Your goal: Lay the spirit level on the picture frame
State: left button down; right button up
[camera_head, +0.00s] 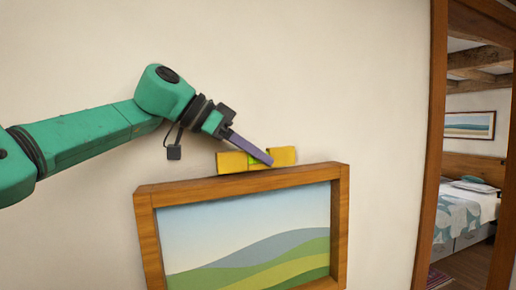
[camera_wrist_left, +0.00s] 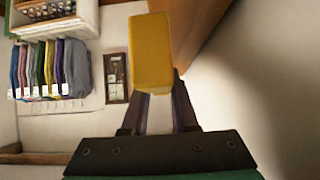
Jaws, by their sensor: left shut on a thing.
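The spirit level (camera_head: 233,162) is a short yellow bar with a green vial at its middle. My left gripper (camera_head: 268,160) is shut on it near the middle. In the left wrist view the level (camera_wrist_left: 151,50) sticks out beyond the fingertips of the left gripper (camera_wrist_left: 160,97). The picture frame (camera_head: 146,240) is brown wood around a hill landscape and hangs on the wall, its top edge higher at the right. The level lies along this top edge with a similar slant; I cannot tell whether it touches the wood. My right gripper is not in view.
The cream wall (camera_head: 330,70) around the frame is clear. A wooden doorway post (camera_head: 427,150) stands at the right, with a bed (camera_head: 465,210) beyond. The left wrist view shows hanging clothes (camera_wrist_left: 50,68) and a shelf (camera_wrist_left: 85,15) farther off.

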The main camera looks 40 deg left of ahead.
pick_arm(q)
jog(key=shift+w+a+f+b, duration=0.15)
jog(key=shift+f+b, duration=0.15)
jog(key=shift+f, duration=0.45)
jog(key=c, duration=0.6)
grip_release()
jog(key=v, duration=1.4)
jog(key=shift+s+a+r, duration=0.15)
jog(key=shift+s+r, duration=0.05)
jog(key=shift+r, duration=0.05)
jog(key=shift+f, duration=0.1)
